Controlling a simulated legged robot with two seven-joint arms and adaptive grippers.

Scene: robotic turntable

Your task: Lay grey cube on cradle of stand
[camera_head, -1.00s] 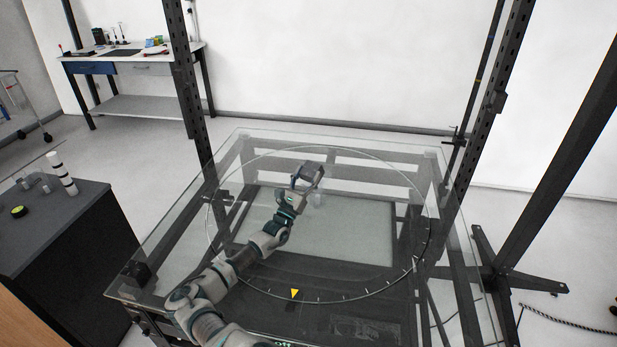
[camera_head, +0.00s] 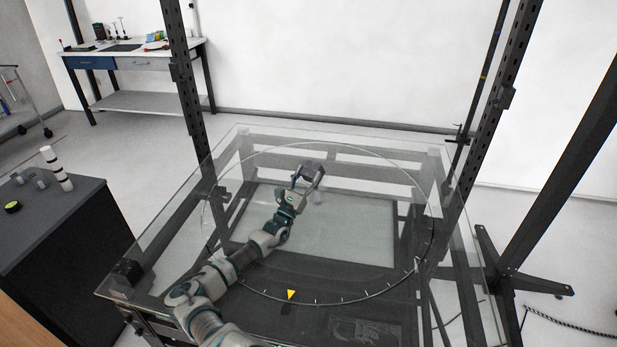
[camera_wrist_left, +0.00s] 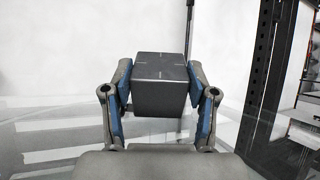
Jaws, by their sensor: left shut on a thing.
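The dark grey cube (camera_head: 313,169) is between the fingers of my left gripper (camera_head: 307,177), above the glass turntable (camera_head: 260,278). In the left wrist view the cube (camera_wrist_left: 161,92) has small light marks on its top face, and the blue-lined fingers press on its two sides. A faint, clear shape (camera_head: 320,195) shows just below and right of the gripper; it may be the stand, but its cradle cannot be made out. Whether the cube touches anything below is hidden. My right gripper is not in view.
Dark uprights (camera_head: 186,85) rise at the table's corners. A black cabinet (camera_head: 75,225) with a black-and-white post and small items stands at left. A workbench (camera_head: 135,62) is at the back left. Most of the glass top is clear.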

